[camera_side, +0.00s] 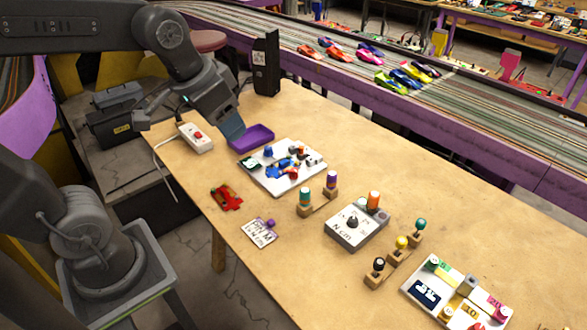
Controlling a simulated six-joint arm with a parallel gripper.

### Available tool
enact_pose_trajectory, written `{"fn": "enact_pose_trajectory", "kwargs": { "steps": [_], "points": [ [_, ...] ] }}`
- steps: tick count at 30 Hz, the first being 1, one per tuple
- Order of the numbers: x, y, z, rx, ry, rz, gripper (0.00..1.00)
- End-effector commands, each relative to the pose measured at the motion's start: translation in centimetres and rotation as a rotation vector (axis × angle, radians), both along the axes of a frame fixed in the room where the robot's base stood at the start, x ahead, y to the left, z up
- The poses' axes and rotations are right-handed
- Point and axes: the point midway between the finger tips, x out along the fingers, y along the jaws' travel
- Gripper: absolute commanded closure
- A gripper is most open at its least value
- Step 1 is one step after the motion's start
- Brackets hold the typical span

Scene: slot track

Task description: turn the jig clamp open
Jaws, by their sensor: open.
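My gripper (231,128) is at the back left of the bench, just above or at the left end of a purple tray (262,133). It is open, and I see nothing between its fingers. A white plate (253,176) lies in front of the tray, apart from the gripper. On it are a blue car body (277,171) and several small blue, orange, black and grey parts. The jig clamp seems to be among these parts, but they are too small to tell which one it is or how it is turned.
A grey box with a black knob (352,221) and wooden stands with coloured-handled tools (305,197) stand right of the plate. A red car (226,197) and a white card (259,234) lie in front. A power strip (196,138) and a black upright block (266,65) flank my gripper.

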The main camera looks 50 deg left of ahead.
Motion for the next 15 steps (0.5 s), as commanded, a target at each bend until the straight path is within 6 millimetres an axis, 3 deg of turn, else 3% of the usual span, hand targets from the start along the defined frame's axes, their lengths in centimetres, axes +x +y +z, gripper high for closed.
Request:
{"fn": "enact_pose_trajectory", "kwargs": {
  "steps": [1, 8, 15],
  "points": [
    [2.1, 0.5, 0.0, 0.008, 0.031, -0.007, 0.48],
    [10.6, 3.3, -1.2, 0.036, 0.133, -0.056, 0.48],
    [18.8, 7.2, -6.1, 0.047, 0.242, -0.110, 0.48]
  ]
}}
